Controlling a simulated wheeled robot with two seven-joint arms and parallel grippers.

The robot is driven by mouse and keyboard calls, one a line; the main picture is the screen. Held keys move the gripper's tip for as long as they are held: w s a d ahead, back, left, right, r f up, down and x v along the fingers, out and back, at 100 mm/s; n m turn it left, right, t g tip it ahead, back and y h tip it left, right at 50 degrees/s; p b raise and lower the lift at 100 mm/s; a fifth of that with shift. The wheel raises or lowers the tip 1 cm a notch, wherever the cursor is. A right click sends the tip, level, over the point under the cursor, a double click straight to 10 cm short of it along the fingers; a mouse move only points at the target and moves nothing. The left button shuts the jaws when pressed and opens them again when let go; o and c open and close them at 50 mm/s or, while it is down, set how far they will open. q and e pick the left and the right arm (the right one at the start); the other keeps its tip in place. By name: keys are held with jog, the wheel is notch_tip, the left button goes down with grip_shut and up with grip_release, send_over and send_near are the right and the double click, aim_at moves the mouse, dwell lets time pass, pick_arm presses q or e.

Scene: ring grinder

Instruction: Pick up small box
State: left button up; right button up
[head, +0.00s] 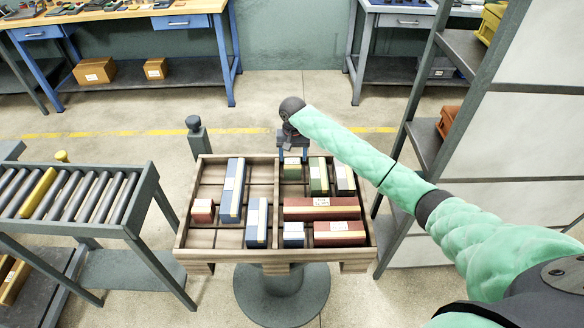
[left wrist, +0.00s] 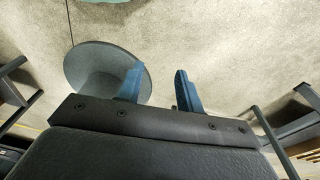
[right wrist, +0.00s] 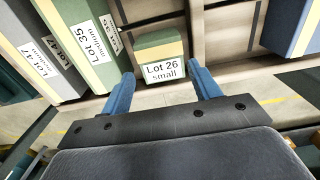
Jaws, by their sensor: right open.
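The small box (right wrist: 160,62) is green with a tan band, and its label reads "Lot 26 small". It sits in a back compartment of the wooden tray (head: 222,257), and in the head view the small box (head: 292,168) shows just below my right gripper (head: 293,154). In the right wrist view my right gripper (right wrist: 161,74) is open, with one blue finger on either side of the box's labelled end. I cannot tell whether the fingers touch it. My left gripper (left wrist: 159,72) is open and empty above the floor; it is outside the head view.
Green boxes (head: 318,176), blue boxes (head: 231,190) and red boxes (head: 321,208) share the tray. A roller conveyor (head: 105,196) stands at left, a shelf rack (head: 420,135) at right. A workbench (head: 130,33) is behind, with open floor between.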

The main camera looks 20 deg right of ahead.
aim_at(292, 164)
pick_arm(q)
notch_tip(292, 164, down, 6)
jog(key=a+p, duration=0.1)
jog(key=p, duration=0.1)
jog(key=shift+s+a+t, duration=0.15)
jog(key=shift+s+t, duration=0.15)
jog(key=shift+s, duration=0.15)
pick_arm(e)
jog(key=shift+a+f, duration=0.15)
jog(key=shift+f, duration=2.55)
jog(key=c, duration=0.8)
pick_arm(q)
jog(key=shift+f, duration=0.1)
pick_arm(e)
jog(key=shift+r, duration=0.15)
jog(key=shift+c, duration=0.2)
